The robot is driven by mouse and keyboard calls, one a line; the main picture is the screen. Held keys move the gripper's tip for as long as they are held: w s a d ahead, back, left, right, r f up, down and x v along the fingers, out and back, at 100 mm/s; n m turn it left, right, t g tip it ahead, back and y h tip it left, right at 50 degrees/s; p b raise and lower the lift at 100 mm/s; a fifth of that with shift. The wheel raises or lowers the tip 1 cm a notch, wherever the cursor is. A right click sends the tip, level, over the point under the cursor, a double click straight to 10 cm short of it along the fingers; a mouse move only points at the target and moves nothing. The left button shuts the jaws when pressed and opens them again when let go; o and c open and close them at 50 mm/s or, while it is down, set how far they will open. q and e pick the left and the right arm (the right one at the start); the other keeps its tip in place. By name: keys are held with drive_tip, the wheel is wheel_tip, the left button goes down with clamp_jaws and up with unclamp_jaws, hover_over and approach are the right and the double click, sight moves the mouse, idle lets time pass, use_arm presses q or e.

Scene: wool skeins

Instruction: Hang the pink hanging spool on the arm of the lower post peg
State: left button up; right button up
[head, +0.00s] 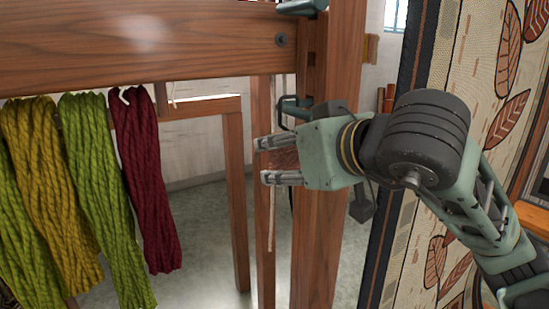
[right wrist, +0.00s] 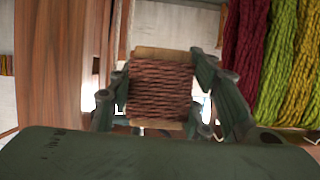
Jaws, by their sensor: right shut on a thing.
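The hanging spool (right wrist: 160,88), wound with dull reddish-pink yarn between tan end pieces, sits between the fingers of my right gripper (right wrist: 158,100) in the right wrist view. In the head view, my right gripper (head: 267,161) points left in front of the wooden post, shut on the spool (head: 286,158), of which only a small part shows between the fingers. My left gripper is not in view.
Green, mustard and dark red skeins (head: 148,190) hang at the left under a wide wooden beam (head: 140,45). The thick wooden post (head: 318,260) stands close to my gripper. Another green peg (head: 302,7) is higher up. A leaf-patterned textile (head: 470,60) hangs at the right.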

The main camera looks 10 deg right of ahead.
drive_tip(key=shift+w+d, duration=0.2)
drive_tip(key=shift+d, duration=0.3)
drive_tip(key=shift+w+d, duration=0.15)
drive_tip(key=shift+d, duration=0.35)
drive_tip(key=shift+f+b, duration=0.6)
drive_tip(key=shift+b, duration=0.05)
drive_tip(key=o, duration=1.2)
drive_tip(key=shift+o, duration=0.2)
drive_tip(key=v, duration=1.2)
